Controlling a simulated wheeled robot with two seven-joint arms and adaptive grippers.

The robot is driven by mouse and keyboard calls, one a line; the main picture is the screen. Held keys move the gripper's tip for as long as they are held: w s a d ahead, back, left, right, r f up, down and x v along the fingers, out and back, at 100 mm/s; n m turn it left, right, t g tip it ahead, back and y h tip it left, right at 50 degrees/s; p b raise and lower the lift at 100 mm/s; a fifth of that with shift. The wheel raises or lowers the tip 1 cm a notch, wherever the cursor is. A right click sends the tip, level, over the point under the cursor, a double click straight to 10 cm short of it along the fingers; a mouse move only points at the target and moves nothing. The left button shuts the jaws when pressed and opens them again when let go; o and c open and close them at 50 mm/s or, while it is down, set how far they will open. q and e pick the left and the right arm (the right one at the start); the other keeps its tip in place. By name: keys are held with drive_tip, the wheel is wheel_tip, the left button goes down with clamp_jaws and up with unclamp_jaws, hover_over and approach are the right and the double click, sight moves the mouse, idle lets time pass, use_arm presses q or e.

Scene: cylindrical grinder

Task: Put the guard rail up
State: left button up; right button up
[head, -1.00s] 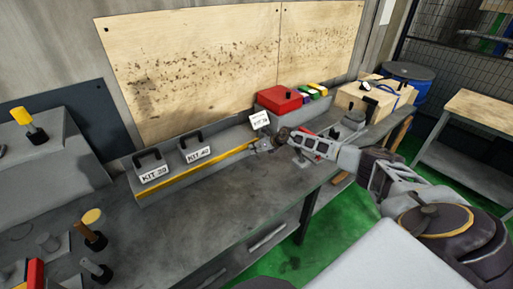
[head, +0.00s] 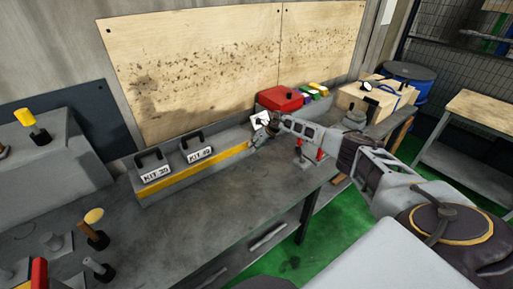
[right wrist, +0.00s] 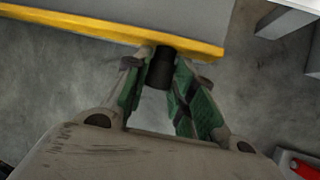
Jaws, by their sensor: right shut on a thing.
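The guard rail (head: 205,168) is a long yellow strip along the front of the grey kit shelf on the bench. Its yellow edge (right wrist: 80,27) also crosses the top of the right wrist view. My right gripper (head: 258,136) is at the rail's right end. In the right wrist view, my right gripper (right wrist: 161,80) is shut on a dark cylindrical handle (right wrist: 160,68) beside the yellow edge. How the handle joins the rail is partly hidden by the fingers. My left gripper is not in view.
A white label (head: 261,119) is behind my right gripper. A red box (head: 280,98) sits farther back. Black-based posts (head: 96,235) stand at the left. The bench front (head: 220,215) is clear.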

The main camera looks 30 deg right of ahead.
drive_tip(key=shift+w+r+g+b, duration=0.25)
drive_tip(key=shift+g+b, duration=0.1)
drive_tip(key=shift+g, duration=0.05)
drive_tip(key=shift+r, duration=0.1)
idle(0.4)
drive_tip(key=o, duration=1)
drive_tip(key=shift+s+r, duration=0.1)
drive_tip(key=shift+v, duration=5.8)
